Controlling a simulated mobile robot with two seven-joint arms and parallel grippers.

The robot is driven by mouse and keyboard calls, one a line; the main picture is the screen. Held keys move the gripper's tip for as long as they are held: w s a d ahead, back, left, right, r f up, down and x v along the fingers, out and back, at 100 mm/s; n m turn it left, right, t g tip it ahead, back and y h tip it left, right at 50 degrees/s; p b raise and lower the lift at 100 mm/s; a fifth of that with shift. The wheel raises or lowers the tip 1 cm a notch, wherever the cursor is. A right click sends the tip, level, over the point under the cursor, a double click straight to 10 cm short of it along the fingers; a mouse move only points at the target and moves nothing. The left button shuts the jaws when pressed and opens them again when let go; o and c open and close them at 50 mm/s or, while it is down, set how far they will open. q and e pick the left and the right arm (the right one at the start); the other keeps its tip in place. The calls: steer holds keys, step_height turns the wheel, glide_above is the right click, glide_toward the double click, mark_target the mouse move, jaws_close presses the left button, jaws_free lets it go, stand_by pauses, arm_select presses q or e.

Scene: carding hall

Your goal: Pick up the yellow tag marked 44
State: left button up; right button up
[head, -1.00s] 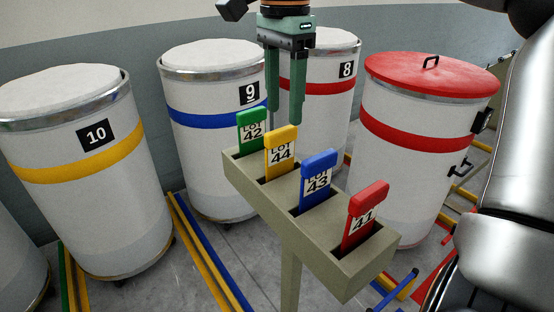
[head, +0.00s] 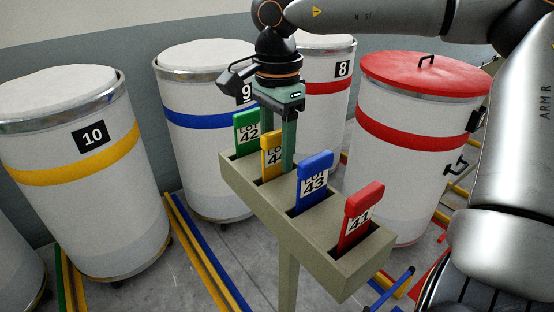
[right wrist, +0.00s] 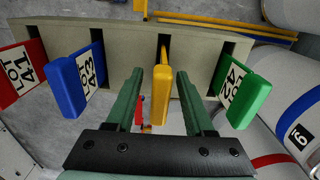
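The yellow tag (head: 271,142), its number partly covered by a finger in the head view, stands in a slot of the beige rack (head: 330,250). My right gripper (head: 278,158) is open and lowered over it. In the right wrist view the yellow tag (right wrist: 161,95) lies between the two green fingers (right wrist: 158,78), with a gap on each side. The green tag 42 (head: 246,133), blue tag 43 (head: 313,182) and red tag 41 (head: 361,216) stand in the other slots. My left gripper is not in view.
The green and blue tags stand close on either side of my right fingers. Behind the rack are white drums, among them the blue-banded one (head: 205,165), the yellow-banded drum 10 (head: 90,210) and a red-lidded drum (head: 400,150). Coloured lines (head: 205,260) mark the floor.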

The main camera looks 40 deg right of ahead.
jaws_close()
steer(key=shift+r, duration=0.15)
stand_by(0.4)
